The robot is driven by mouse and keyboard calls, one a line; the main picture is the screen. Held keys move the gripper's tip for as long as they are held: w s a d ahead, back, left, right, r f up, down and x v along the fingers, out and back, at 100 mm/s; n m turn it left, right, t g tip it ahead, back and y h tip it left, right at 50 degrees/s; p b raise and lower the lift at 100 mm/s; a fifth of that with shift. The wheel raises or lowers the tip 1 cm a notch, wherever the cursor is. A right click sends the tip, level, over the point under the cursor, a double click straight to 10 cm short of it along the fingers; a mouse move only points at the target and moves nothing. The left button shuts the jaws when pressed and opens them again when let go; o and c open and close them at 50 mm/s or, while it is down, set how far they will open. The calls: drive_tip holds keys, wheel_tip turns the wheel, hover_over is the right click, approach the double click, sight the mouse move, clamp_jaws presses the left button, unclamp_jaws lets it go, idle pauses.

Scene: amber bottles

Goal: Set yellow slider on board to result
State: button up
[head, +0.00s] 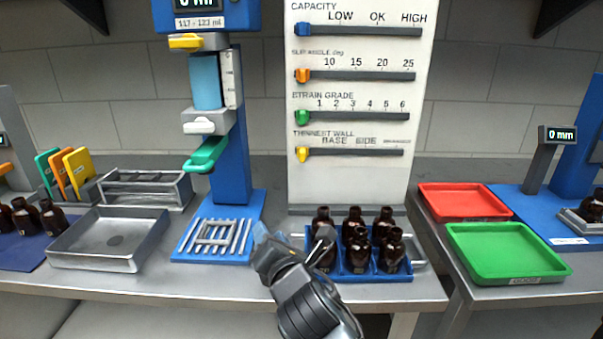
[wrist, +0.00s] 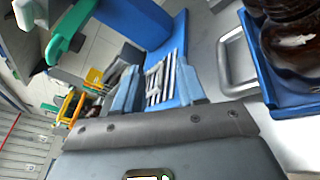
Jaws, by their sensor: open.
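The white board (head: 350,183) stands upright at the back of the bench. Its lowest row, labelled thinnest wall, has a yellow slider (head: 302,154) at the left end of a dark track (head: 360,153), left of the "BASE" mark. Blue, orange and green sliders also sit at the left ends of the rows above. My gripper (head: 268,250) is low over the bench front, below the board and left of the bottle crate. It is open and appears empty. In the wrist view its fingers (wrist: 155,95) point towards the blue stand base; the yellow slider is not clearly visible there.
A blue crate (head: 345,268) of amber bottles is just right of my gripper. A blue test stand (head: 232,120) with a slotted base (head: 180,250) rises to the left. Red (head: 465,187) and green (head: 500,235) trays lie right. A metal tray (head: 65,255) lies left.

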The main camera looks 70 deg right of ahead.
sight(303, 157)
drive_tip(key=w+d+r+n+g+h, duration=0.1)
drive_tip(key=d+r, duration=0.1)
drive_tip(key=d, duration=0.5)
drive_tip(key=d+r+n+g+h, duration=0.1)
drive_tip(key=d+r+g+h, duration=0.1)
drive_tip(key=d, duration=0.5)
drive_tip(key=w+d+r+n+g+h, duration=0.1)
drive_tip(key=d+r+n, duration=0.1)
drive_tip(key=d+r, duration=0.2)
drive_tip(key=shift+w+d+r+h, duration=0.15)
drive_tip(key=shift+d+h, duration=0.05)
drive_tip(key=shift+d, duration=0.65)
drive_tip(key=shift+w+d+r+h, duration=0.1)
drive_tip(key=shift+w+d+h, duration=0.1)
drive_tip(key=shift+d, duration=0.6)
drive_tip(key=shift+s, duration=0.1)
clamp_jaws()
